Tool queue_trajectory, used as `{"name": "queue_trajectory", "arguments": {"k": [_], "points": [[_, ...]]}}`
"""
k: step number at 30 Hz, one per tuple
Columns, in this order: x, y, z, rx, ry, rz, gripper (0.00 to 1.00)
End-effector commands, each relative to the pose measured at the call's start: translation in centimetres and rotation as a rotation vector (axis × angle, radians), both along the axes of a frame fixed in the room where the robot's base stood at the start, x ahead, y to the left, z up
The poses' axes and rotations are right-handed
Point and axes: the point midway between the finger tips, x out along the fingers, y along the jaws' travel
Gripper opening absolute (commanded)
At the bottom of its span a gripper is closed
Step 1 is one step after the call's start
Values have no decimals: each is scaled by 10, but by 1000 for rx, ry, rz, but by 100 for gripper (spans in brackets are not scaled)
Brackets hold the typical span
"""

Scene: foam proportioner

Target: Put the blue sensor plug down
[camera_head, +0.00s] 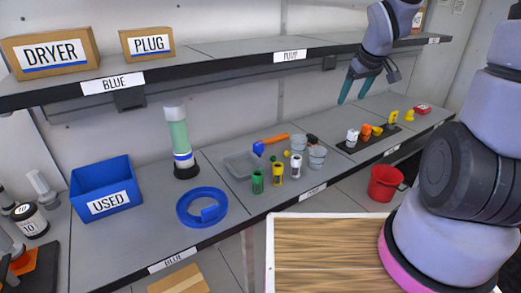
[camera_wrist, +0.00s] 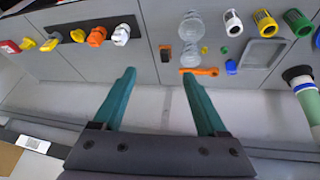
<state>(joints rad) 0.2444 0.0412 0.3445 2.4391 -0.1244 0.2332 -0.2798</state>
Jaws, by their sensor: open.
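My gripper (camera_head: 354,94) is open above the back of the bench, below the upper shelf. In the wrist view its teal fingers (camera_wrist: 158,75) stand wide apart with nothing between them. A box labelled PLUG (camera_head: 147,42) stands on the upper shelf.
A grey tray (camera_head: 242,165), clear cups (camera_head: 317,156) and coloured cylinders (camera_head: 278,172) stand mid-bench. A black rack (camera_head: 372,138) holds fittings to the right. The blue USED bin (camera_head: 105,185), blue hose ring (camera_head: 202,207) and clear-green column (camera_head: 177,132) are left. The upper shelf edge (camera_head: 200,70) overhangs.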

Motion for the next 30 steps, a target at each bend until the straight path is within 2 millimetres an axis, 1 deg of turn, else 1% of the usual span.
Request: {"name": "queue_trajectory", "arguments": {"k": [1,3,5,6,8,9,12,15,19,24,27,30], "points": [[8,5,-25,2,20,59,75],[18,15,-54,9,22,151,75],[24,26,-78,25,20,228,75],[28,35,-94,40,15,276,75],[31,48,-116,69,4,346,75],[33,58,-130,93,-10,392,75],[36,84,-160,165,-54,490,75],[37,111,-181,244,-116,567,75],[37,142,-195,341,-212,628,75],[41,174,-198,451,-345,656,75],[44,186,-196,493,-408,656,75],[46,192,-193,514,-448,652,75]]}}
